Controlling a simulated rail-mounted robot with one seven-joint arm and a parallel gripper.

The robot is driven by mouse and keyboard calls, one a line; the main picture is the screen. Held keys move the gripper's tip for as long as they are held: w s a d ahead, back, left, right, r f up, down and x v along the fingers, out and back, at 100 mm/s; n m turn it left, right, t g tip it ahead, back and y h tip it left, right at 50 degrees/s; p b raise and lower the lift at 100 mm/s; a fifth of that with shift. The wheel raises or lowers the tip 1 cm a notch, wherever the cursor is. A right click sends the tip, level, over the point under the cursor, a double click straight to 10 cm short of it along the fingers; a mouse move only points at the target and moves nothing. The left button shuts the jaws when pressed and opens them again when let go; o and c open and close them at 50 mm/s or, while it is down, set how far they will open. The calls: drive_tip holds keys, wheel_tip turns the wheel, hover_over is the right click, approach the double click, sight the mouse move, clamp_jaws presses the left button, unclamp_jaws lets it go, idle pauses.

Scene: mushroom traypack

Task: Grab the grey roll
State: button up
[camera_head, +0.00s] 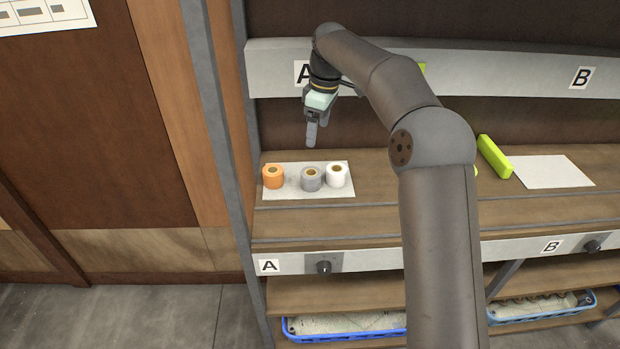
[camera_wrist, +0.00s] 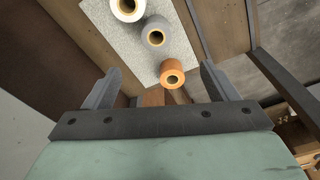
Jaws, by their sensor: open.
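The grey roll (camera_head: 311,179) stands upright on a light mat (camera_head: 290,192) on the shelf under label A, between an orange roll (camera_head: 273,177) and a white roll (camera_head: 336,176). My gripper (camera_head: 311,142) is above and behind the rolls, apart from them, pointing down. In the wrist view the gripper's two fingers (camera_wrist: 158,85) are spread with nothing between them. There the grey roll (camera_wrist: 157,33) lies beyond the fingertips, with the orange roll (camera_wrist: 172,74) nearer and the white roll (camera_wrist: 128,8) cut by the top edge.
A yellow-green block (camera_head: 495,157) and a pale sheet (camera_head: 553,171) lie to the right at section B. A grey upright post (camera_head: 238,150) bounds the shelf on the left. Blue crates (camera_head: 345,333) sit on the lower shelf. A labelled beam (camera_head: 460,73) runs behind my arm.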

sight(311, 179)
drive_tip(key=f, duration=0.4)
drive_tip(key=a+f, duration=0.1)
drive_tip(key=f, duration=0.7)
drive_tip(key=shift+w+a+f, duration=0.15)
drive_tip(key=shift+w+f, duration=0.05)
drive_tip(key=shift+w, duration=0.2)
drive_tip(key=f, duration=0.3)
drive_tip(key=f+p, duration=0.1)
drive_tip(key=f, duration=0.1)
drive_tip(key=shift+w+a, duration=0.25)
drive_tip(key=shift+r, duration=0.1)
drive_tip(key=c, duration=1.1)
